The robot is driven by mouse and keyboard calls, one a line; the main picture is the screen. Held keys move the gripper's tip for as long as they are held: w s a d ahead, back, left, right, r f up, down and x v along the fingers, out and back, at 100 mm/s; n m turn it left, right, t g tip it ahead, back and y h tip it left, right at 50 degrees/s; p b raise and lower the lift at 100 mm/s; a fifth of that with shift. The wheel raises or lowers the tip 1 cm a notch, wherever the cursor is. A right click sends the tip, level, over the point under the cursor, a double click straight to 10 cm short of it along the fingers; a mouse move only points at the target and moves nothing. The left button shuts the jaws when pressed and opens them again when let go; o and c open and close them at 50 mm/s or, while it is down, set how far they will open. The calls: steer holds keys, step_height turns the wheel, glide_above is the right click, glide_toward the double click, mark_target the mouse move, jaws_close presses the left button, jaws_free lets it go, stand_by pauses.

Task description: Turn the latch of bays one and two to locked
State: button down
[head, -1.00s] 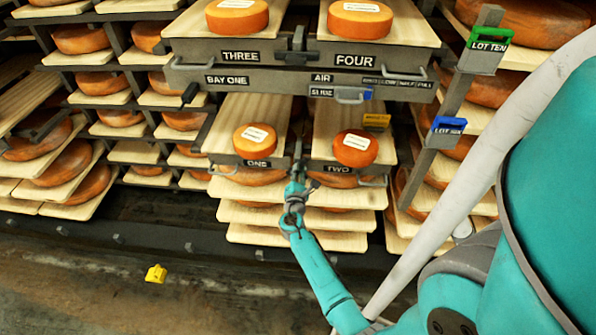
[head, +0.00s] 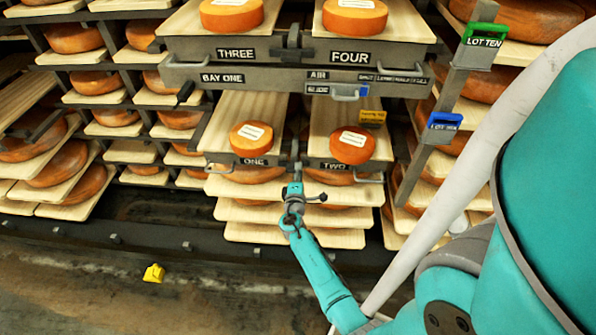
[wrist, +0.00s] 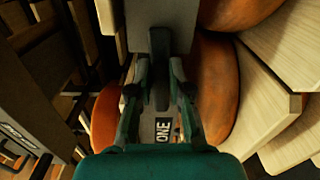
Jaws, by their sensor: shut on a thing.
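The lower pair of bays carries the labels ONE (head: 253,161) and TWO (head: 334,166), with a small orange cheese wheel on the board of bay one (head: 251,136) and another on bay two (head: 353,145). A dark latch (head: 295,149) sits between the two bays. My gripper (head: 295,172) is at it from the front. In the wrist view its fingers (wrist: 158,85) are on either side of the dark latch bar (wrist: 159,60), shut on it, with the ONE label (wrist: 162,130) turned sideways below. The fingers hide part of the latch, and I cannot tell its exact angle.
Bays three and four above have their own dark latch (head: 292,42). A grey beam labelled BAY ONE (head: 222,78) crosses between the pairs. A post with a green LOT TEN tag (head: 482,42) and a blue tag (head: 442,125) stands right. A yellow block (head: 154,273) lies on the floor.

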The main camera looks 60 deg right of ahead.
steer(key=shift+f+m, duration=0.15)
steer(key=shift+m, duration=0.35)
steer(key=c, duration=1.1)
jaws_free()
steer(key=v, duration=1.2)
